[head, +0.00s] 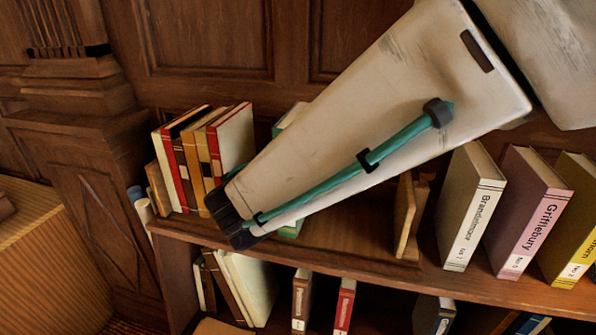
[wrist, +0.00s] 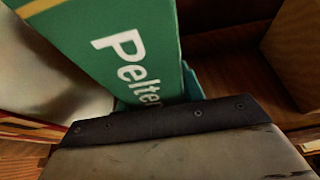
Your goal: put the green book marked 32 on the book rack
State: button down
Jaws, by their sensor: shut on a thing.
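A green book (wrist: 125,50) with white lettering that begins "Pelte" and a yellow band fills the upper middle of the wrist view; no number 32 shows. My gripper (wrist: 165,120) is shut on it. In the head view my gripper (head: 235,222) is at the left of the upper shelf, and my arm hides most of the book. Green parts of the book (head: 291,229) show below and above the arm. The wooden book rack (head: 345,238) has a bare stretch to the right of the book. I cannot tell whether the book touches the shelf.
Several leaning books (head: 235,140) stand left of my gripper. A wooden divider (head: 405,215) stands right of the bare stretch. Beyond it are a white book (head: 468,205), a pink book (head: 532,210) and a yellow book (head: 575,225). More books (head: 245,285) stand on the shelf below.

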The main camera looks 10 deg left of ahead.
jog(key=c, duration=0.9)
grip_release()
jog(key=shift+r, duration=0.1)
jog(key=v, duration=1.2)
jog(key=shift+s, duration=0.1)
